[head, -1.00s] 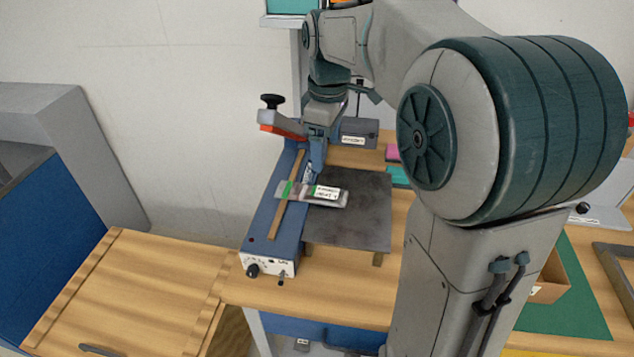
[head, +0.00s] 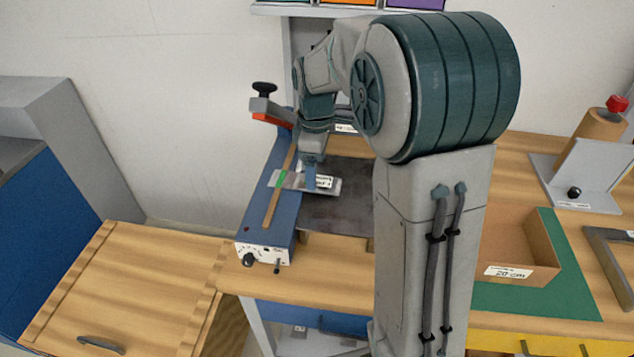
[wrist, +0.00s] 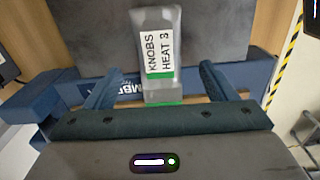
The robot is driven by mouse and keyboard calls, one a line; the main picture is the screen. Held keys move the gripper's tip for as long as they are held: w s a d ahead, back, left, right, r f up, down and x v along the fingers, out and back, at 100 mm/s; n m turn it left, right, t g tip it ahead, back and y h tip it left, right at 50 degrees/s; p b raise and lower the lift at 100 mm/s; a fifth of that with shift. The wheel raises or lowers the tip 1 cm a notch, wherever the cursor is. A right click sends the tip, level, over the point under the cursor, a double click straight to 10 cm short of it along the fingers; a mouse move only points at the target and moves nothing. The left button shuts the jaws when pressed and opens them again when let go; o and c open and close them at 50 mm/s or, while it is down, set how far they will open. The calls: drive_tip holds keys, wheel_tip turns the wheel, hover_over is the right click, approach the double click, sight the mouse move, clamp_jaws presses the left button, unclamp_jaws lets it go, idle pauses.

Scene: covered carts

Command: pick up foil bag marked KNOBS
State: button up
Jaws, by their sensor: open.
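The foil bag marked KNOBS (wrist: 158,48) lies flat in the wrist view, with a white label reading KNOBS HEAT 3 and green bands. In the head view the foil bag (head: 331,185) lies across the blue sealer bar and the dark plate, partly hidden by my gripper. My gripper (wrist: 155,80) is open in the wrist view, its two fingers on either side of the bag's near end, not closed on it. In the head view my gripper (head: 309,184) is over the bag's middle. I cannot tell the height left between them.
The blue sealer (head: 262,215) has a raised red-and-grey arm (head: 270,112) with a black knob at left. The dark plate (head: 335,222) lies beside it. A cardboard box (head: 519,250) stands on a green mat (head: 573,270) at right. A wooden lid (head: 130,285) is at lower left.

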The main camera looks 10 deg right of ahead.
wheel_tip(320, 180, down, 4)
drive_tip(key=shift+r, duration=0.25)
drive_tip(key=shift+c, duration=0.4)
drive_tip(key=c, duration=1)
drive_tip(key=shift+r, duration=0.1)
